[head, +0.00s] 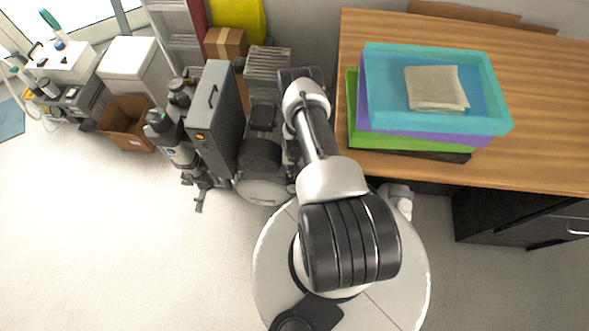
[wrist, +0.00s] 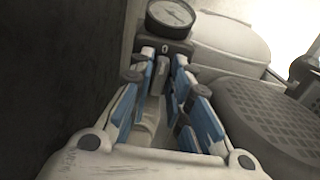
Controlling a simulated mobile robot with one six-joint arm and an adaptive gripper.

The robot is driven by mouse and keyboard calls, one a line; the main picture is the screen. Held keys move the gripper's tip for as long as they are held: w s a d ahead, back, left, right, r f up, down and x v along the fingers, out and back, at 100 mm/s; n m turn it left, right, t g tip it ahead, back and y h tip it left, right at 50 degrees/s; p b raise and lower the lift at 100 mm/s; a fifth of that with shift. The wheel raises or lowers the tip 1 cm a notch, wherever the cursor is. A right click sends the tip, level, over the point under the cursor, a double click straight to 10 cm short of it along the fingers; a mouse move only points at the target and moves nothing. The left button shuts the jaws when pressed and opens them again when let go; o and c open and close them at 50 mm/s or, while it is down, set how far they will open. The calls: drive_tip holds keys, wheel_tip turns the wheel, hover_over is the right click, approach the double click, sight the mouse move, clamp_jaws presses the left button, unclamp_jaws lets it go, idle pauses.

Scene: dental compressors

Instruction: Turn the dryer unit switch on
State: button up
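The compressor set stands on the floor left of the desk in the head view, with a tall grey cabinet (head: 214,115) that has a small orange mark on its front edge. I cannot tell for sure which part is the dryer unit. In the wrist view my gripper (wrist: 164,62) has its two blue-padded fingers apart, with a gap between them. A small grey block with a light mark (wrist: 163,73) shows between the fingertips, just below a round gauge (wrist: 171,17). It may be the switch; contact is not clear. In the head view my arm hides the gripper.
A dark wall or panel (wrist: 55,70) lies close on the left of my gripper in the wrist view, and a dark ribbed round cover (wrist: 265,115) on the right. The wooden desk (head: 545,120) with stacked trays (head: 490,122) is right of my arm. Floor (head: 110,240) at left is clear.

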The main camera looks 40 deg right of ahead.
clamp_jaws()
drive_tip(key=shift+n+b, duration=0.3)
drive_tip(key=shift+n, duration=0.1)
drive_tip(key=n+b, duration=0.1)
drive_tip(key=n, duration=0.1)
drive_tip(key=shift+d+f+n+b, duration=0.1)
drive_tip(key=shift+n+b, duration=0.3)
drive_tip(key=n+b, duration=0.2)
drive_tip(key=n, duration=0.2)
drive_tip(key=shift+n, duration=0.3)
drive_tip(key=n, duration=0.5)
drive_tip(key=shift+d, duration=0.2)
drive_tip(key=shift+n, duration=2.4)
